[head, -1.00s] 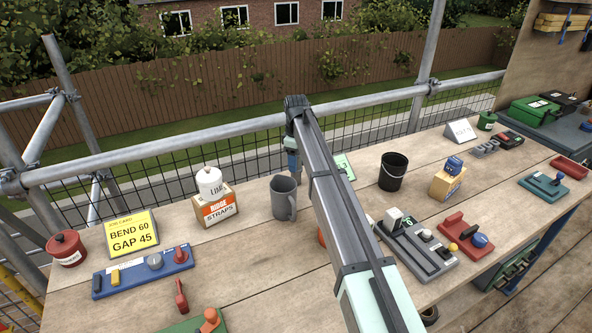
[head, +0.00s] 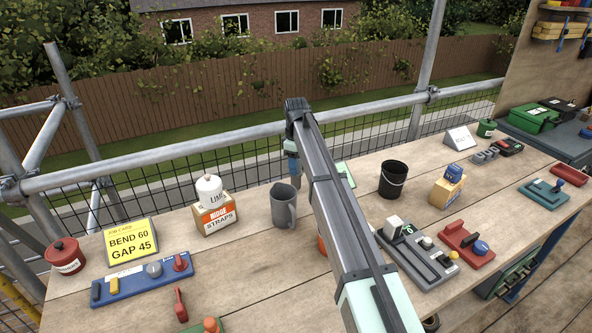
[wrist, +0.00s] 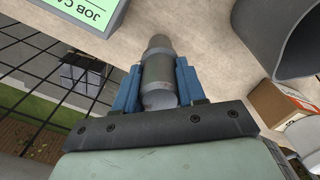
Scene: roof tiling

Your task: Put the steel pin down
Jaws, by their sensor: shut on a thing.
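My gripper (wrist: 158,88) is shut on the steel pin (wrist: 157,68), a grey stepped cylinder held between two blue jaws in the wrist view. The pin's far end points toward the wooden bench; I cannot tell whether it touches the bench top. In the head view my arm crosses the middle, and the gripper (head: 293,170) shows at its far end, beside the grey mug. The pin is not clear in that view.
A green job card (head: 345,174) is partly behind my arm. A straps box (head: 214,215), a black bucket (head: 393,179) and a grey tool block (head: 418,258) stand on the bench (head: 250,257).

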